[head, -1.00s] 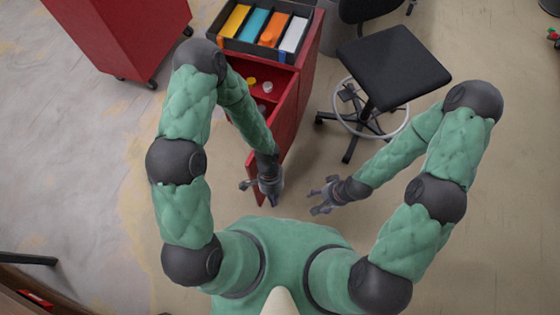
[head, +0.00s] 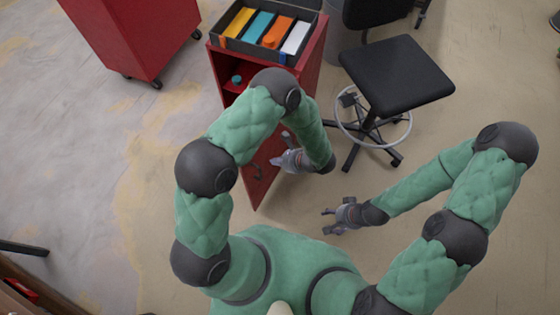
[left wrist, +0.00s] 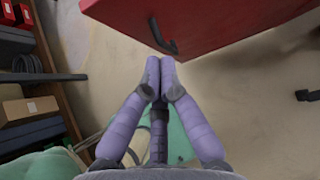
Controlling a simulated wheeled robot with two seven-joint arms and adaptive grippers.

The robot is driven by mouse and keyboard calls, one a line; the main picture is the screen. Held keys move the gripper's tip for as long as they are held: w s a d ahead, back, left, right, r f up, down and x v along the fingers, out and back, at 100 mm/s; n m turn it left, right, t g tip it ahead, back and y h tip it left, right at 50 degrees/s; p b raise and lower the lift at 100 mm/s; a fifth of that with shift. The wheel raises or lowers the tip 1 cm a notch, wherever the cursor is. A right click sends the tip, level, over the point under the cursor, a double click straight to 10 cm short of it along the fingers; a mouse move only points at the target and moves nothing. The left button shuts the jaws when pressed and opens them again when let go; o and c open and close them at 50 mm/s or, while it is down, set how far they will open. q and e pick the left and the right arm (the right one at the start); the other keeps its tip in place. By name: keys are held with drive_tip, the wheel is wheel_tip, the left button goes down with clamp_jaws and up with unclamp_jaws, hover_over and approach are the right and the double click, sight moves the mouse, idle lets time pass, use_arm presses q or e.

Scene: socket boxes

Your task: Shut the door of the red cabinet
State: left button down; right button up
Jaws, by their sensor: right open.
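The red cabinet (head: 309,72) stands near the top middle of the head view. Its door (head: 262,188) is open and sticks out toward me. In the left wrist view, the red door (left wrist: 215,18) fills the top and its dark handle (left wrist: 162,38) shows just beyond my fingertips. My left gripper (head: 277,160) is beside the door in the head view; its fingers (left wrist: 160,72) are together with nothing seen between them. I cannot tell if they touch the door. My right gripper (head: 328,220) is open and empty, right of the door. My left arm hides part of the cabinet front.
A black tray (head: 235,46) with colored bins sits on the cabinet, and a small teal item (head: 236,79) is inside. A black stool (head: 397,70) stands to the right. Another red cabinet (head: 135,35) is at the upper left. The floor between door and left cabinet is clear.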

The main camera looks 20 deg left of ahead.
use_arm(q)
drive_tip(key=w+a+f+b, duration=0.1)
drive_tip(key=a+f, duration=0.3)
drive_tip(key=a, duration=0.4)
drive_tip(key=shift+w, duration=0.15)
